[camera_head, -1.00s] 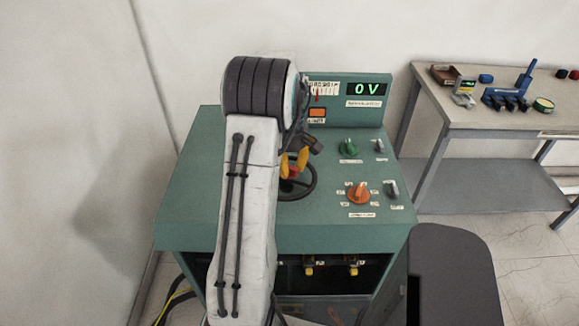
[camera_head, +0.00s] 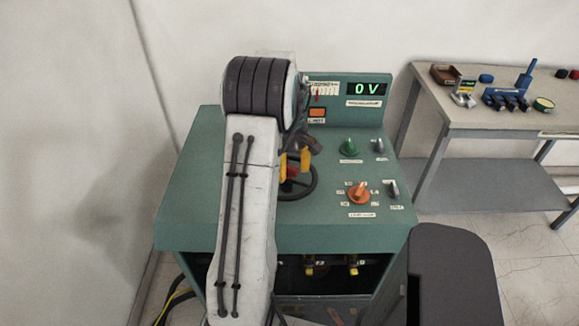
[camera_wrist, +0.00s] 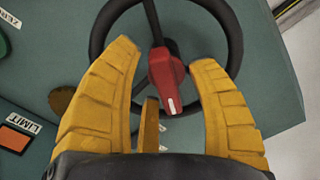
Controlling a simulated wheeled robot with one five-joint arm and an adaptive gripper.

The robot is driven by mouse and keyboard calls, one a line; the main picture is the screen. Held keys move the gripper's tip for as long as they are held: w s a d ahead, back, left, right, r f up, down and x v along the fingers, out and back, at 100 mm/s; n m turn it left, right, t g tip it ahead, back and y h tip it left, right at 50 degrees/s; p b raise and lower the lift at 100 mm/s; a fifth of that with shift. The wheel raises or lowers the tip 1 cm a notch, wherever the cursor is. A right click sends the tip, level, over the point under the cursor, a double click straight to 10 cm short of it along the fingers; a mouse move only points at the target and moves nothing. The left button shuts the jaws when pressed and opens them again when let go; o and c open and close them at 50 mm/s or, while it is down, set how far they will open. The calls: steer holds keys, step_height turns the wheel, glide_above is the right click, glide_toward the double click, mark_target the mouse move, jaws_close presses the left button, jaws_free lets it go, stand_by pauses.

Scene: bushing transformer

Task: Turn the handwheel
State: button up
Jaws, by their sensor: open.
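The black handwheel (camera_head: 305,188) lies on the top of the green cabinet, partly hidden by my arm in the head view. In the wrist view the handwheel (camera_wrist: 97,42) fills the upper middle. The gripper is open, with gaps on both sides of the red handle in this view. In the head view my gripper (camera_head: 296,160) is just above the wheel and mostly hidden by my arm.
The green cabinet (camera_head: 180,210) carries a green knob (camera_head: 348,146), an orange knob (camera_head: 358,193) and grey switches right of the wheel. A display (camera_head: 367,89) reads 0 V. A bench (camera_head: 460,120) with tools stands at the right. A wall is at the left.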

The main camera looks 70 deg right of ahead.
mark_target(290, 165)
step_height(290, 165, up, 12)
stand_by(0.7)
stand_by(0.8)
